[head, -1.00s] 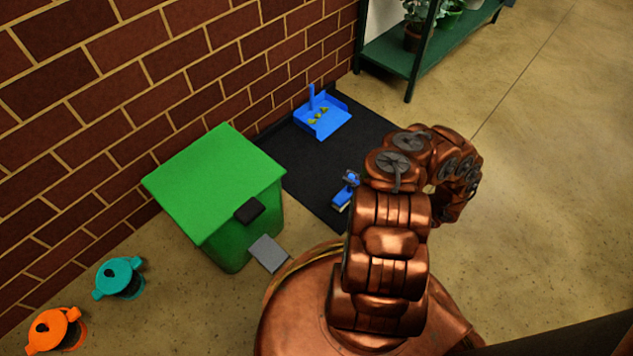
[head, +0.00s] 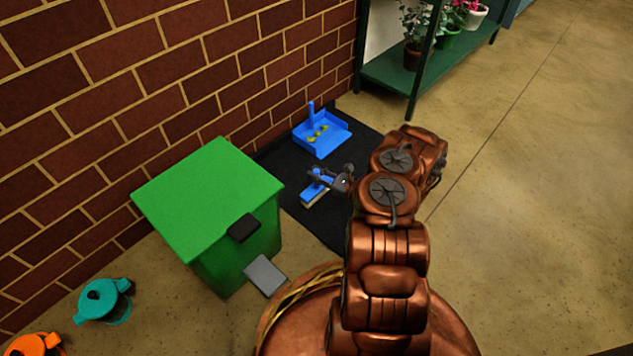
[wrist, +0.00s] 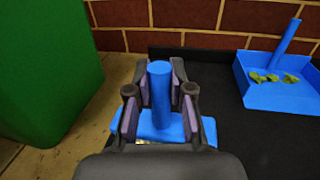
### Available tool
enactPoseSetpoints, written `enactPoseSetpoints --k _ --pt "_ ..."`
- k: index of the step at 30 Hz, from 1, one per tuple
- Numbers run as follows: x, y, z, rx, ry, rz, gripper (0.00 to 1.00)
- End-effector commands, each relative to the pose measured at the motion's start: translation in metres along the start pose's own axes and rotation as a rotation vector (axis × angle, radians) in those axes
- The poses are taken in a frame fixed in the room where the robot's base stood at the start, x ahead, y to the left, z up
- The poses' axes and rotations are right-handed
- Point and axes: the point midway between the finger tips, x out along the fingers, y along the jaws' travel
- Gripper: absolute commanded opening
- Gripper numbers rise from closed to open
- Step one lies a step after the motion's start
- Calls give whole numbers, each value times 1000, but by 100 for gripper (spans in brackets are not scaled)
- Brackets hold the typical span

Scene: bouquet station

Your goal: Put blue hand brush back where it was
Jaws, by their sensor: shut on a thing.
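The blue hand brush (head: 314,190) is at the black mat, with pale bristles along its lower edge. My gripper (head: 324,176) is shut on its upright handle. In the wrist view the blue handle (wrist: 160,92) stands between the two finger pads, and my gripper (wrist: 159,105) hides part of the brush head. Whether the bristles touch the mat is hard to tell. A blue dustpan (head: 322,134) with several yellow-green bits in it sits on the mat behind the brush; it also shows at right in the wrist view (wrist: 285,95).
The black mat (head: 287,166) lies along the brick wall. A green bin (head: 210,190) with a grey pedal stands left of the mat. A dark green plant shelf (head: 385,72) stands at the back. The floor at right is clear.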

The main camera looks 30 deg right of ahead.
Motion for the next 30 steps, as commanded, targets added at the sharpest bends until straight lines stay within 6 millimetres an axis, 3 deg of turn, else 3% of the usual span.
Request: enactPoseSetpoints --k 9,23,24,30 --pt "6 -1 -34 1 -2 1 0" --pt "6 0 -38 1 -2 1 0" --pt "6 -1 -38 1 -3 0 24" --pt "6 -1 -38 1 -2 1 45"
